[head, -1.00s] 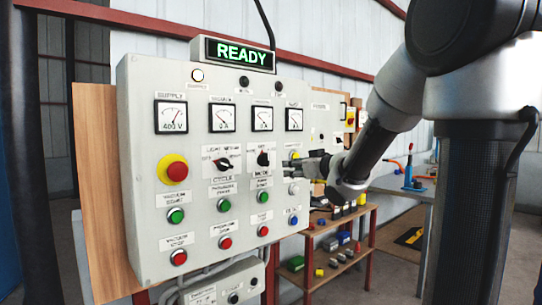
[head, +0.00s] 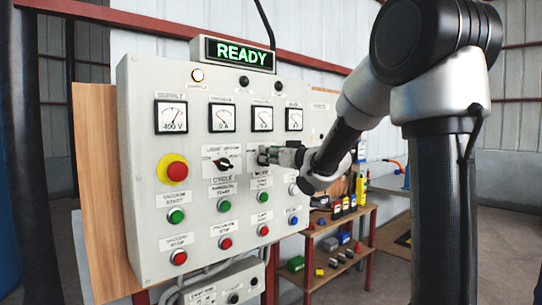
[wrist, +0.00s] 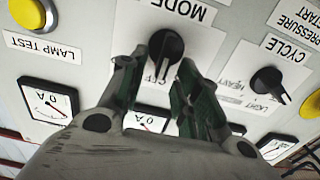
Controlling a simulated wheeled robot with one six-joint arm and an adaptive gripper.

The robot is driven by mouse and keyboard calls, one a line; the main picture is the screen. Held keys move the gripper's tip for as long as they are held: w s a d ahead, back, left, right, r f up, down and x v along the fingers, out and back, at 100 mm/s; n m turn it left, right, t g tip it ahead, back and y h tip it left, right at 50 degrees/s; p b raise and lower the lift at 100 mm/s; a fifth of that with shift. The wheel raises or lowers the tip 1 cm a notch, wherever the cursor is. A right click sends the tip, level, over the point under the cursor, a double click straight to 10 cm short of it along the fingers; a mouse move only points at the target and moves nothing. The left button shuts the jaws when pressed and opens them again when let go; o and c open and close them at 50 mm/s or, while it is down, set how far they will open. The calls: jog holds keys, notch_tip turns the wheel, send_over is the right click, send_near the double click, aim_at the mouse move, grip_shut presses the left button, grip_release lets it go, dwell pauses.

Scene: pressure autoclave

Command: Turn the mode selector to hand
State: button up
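The mode selector (wrist: 166,48) is a round black knob with a pointer bar, under an upside-down MODE label in the wrist view. My gripper (wrist: 155,70) is open, its two fingertips apart on either side of the knob's near edge. I cannot tell whether either finger touches it. In the head view my gripper (head: 268,156) is at the panel face and hides the mode selector. The selector's small position lettering is partly covered by the fingers.
The grey control panel (head: 140,110) also carries the cycle selector (head: 223,163) left of my gripper, a red emergency button (head: 177,171), gauges above, and green and red buttons below. A READY display (head: 240,53) is lit on top. A shelf (head: 335,228) with small items stands right.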

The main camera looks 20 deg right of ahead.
grip_shut()
jog(key=shift+a, duration=0.1)
jog(key=n, duration=0.4)
jog(key=shift+s+a+f+n, duration=0.1)
jog(key=shift+s+a+n, duration=0.05)
jog(key=shift+a+n, duration=0.25)
jog(key=shift+s+a+f+n, duration=0.1)
jog(key=shift+a+n, duration=0.05)
jog(key=shift+n, duration=0.7)
jog(key=shift+a+f+n, duration=0.1)
jog(key=shift+f+n, duration=0.05)
jog(key=shift+n, duration=0.75)
jog(key=shift+s+a+f+n, duration=0.1)
jog(key=shift+a+n, duration=0.05)
jog(key=shift+n, duration=0.7)
grip_release()
jog(key=shift+s, duration=0.1)
